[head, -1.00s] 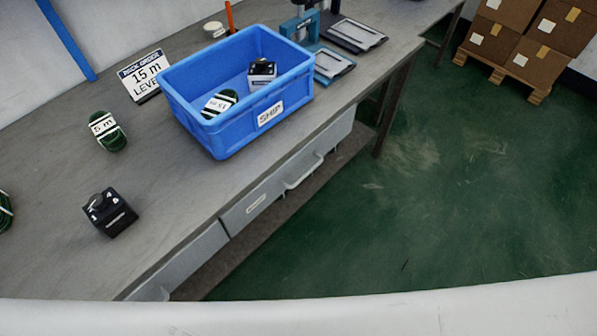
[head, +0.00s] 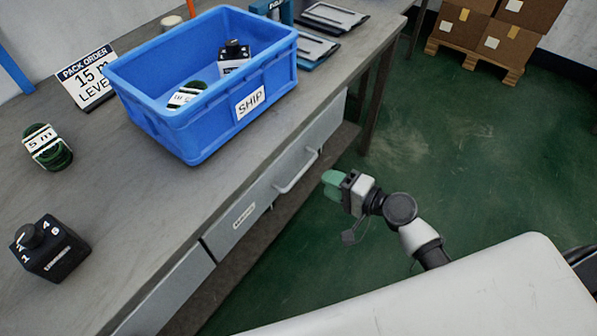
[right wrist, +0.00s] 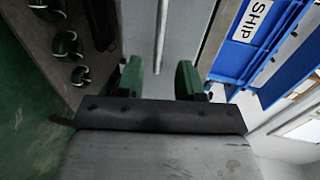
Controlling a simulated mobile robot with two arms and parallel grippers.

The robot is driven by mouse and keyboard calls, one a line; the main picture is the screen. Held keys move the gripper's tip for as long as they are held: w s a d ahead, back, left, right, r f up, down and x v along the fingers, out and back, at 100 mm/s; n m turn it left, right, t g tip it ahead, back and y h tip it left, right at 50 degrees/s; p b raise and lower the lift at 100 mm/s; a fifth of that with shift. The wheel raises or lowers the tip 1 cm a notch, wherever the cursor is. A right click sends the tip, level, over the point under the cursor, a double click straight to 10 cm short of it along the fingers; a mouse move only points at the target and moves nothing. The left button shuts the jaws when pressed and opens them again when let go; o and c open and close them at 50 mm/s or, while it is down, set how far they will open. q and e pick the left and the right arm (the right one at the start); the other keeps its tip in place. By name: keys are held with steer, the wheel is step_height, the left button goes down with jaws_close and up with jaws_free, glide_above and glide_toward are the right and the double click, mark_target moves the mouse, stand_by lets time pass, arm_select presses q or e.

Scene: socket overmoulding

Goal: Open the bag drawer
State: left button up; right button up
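The grey drawer (head: 268,200) with a small label that I cannot read is under the bench top, its front flush and shut. Its pale bar handle (head: 298,173) shows on the front; in the right wrist view the handle (right wrist: 161,36) runs straight ahead, between the lines of the fingers. My right gripper (head: 332,184) is to the right of the handle, in front of the drawer and apart from it. Its green fingers (right wrist: 160,80) are open with nothing between them. My left gripper is not in view.
A blue SHIP bin (head: 213,137) holds a coil and a dark boxed item. A black dial unit (head: 50,252), a 5 m coil (head: 47,147) and a sign (head: 88,77) stand on the bench. Another drawer (head: 170,288) is nearer. Green floor is free at right.

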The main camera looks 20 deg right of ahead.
mark_target(302, 170)
steer(key=x, duration=0.9)
steer(key=shift+s, duration=0.1)
jaws_close()
